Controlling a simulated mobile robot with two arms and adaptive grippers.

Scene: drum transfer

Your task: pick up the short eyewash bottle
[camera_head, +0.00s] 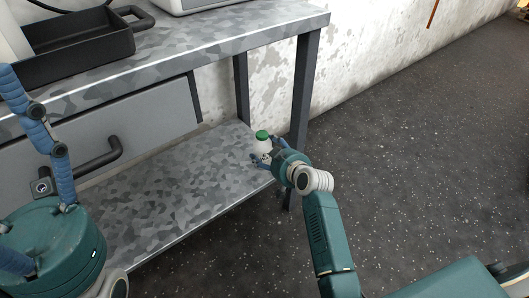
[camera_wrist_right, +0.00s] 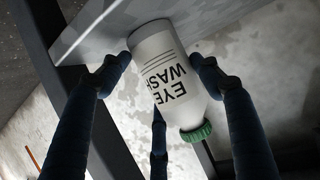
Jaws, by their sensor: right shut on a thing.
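The short eyewash bottle (camera_head: 263,146) is white with a green cap and looks upright at the right end of the lower shelf. My right gripper (camera_head: 265,154) is shut around its body from the right. In the right wrist view the bottle (camera_wrist_right: 163,75) shows its "EYE WASH" label, with blue fingers of the gripper (camera_wrist_right: 158,72) on both sides and a third finger behind it. I cannot tell whether its base touches the shelf. My left gripper (camera_head: 25,165) is at the left edge, partly cut off, with its blue fingers spread and nothing seen between them.
The lower shelf (camera_head: 185,200) of the metal workbench is otherwise bare where visible. A bench leg (camera_head: 305,85) stands just behind and right of the bottle. A drawer with a dark handle (camera_head: 90,162) is above the shelf. A black tray (camera_head: 75,55) sits on the top. The floor (camera_head: 420,150) at right is clear.

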